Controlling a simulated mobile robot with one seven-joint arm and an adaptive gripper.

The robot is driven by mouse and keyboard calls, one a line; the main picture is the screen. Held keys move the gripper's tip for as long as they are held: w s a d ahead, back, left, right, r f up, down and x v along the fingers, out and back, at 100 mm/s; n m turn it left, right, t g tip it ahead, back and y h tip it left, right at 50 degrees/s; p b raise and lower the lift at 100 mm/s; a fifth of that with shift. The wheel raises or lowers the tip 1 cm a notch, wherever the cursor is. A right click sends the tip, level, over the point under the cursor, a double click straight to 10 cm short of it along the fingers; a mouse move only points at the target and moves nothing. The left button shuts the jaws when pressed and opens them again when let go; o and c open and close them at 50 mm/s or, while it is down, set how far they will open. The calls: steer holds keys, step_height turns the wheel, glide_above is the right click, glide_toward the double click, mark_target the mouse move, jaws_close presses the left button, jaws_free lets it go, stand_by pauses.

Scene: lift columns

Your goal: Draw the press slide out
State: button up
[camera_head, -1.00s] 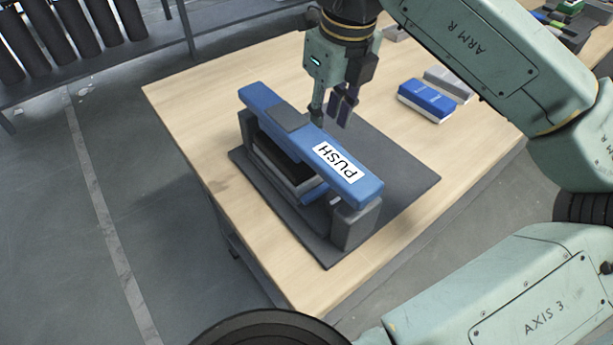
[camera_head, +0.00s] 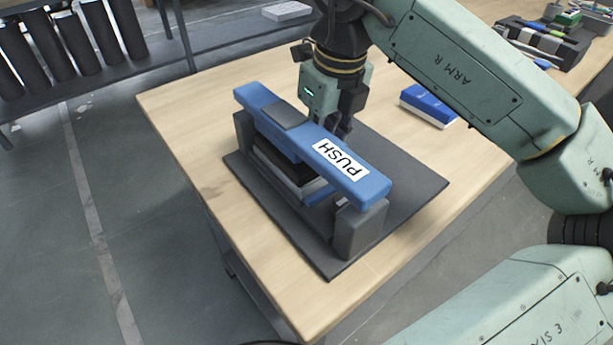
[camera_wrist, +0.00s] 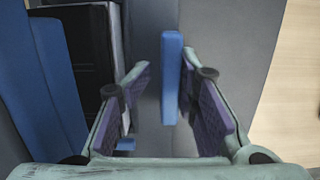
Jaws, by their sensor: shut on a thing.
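The press stands on a dark grey base plate (camera_head: 405,190) on the table. Its blue top bar marked PUSH (camera_head: 365,182) spans two grey posts. A black and pale block (camera_head: 285,170) sits under the bar, with a blue part (camera_head: 318,196) low beside it. My gripper (camera_head: 342,126) is down on the far side of the bar, its fingertips partly hidden. In the wrist view my gripper (camera_wrist: 163,70) has its fingers on either side of an upright blue tab (camera_wrist: 172,80) and is shut on it. How the tab joins the slide is hidden.
A blue and white box (camera_head: 428,104) lies on the wooden table (camera_head: 190,110) behind the press. A dark tray of tools (camera_head: 545,42) is at the far right. The base plate beyond the press is bare.

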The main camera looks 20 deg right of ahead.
mark_target(367, 132)
steer(key=shift+f, duration=0.3)
steer(key=shift+c, duration=0.3)
steer(key=shift+w+d+p, duration=0.1)
steer(key=shift+w+d, duration=0.45)
steer(key=shift+d, duration=1.1)
steer(key=shift+w+d+p, duration=0.1)
steer(key=shift+w+d, duration=0.45)
steer(key=shift+d, duration=1.05)
steer(key=shift+w+d+p, duration=0.1)
steer(key=shift+w+d, duration=0.45)
steer(key=shift+d, duration=1.1)
steer(key=shift+c, duration=1)
steer(key=shift+w+d, duration=0.1)
steer(key=shift+d, duration=0.15)
jaws_close()
steer(key=o, duration=0.7)
jaws_free()
steer(key=shift+c, duration=0.2)
steer(key=shift+w+d+r+p, duration=0.1)
steer(key=shift+w+r+p, duration=0.05)
steer(key=shift+r+p, duration=0.7)
step_height(367, 132, up, 6)
steer(key=p, duration=0.3)
steer(key=shift+f, duration=0.2)
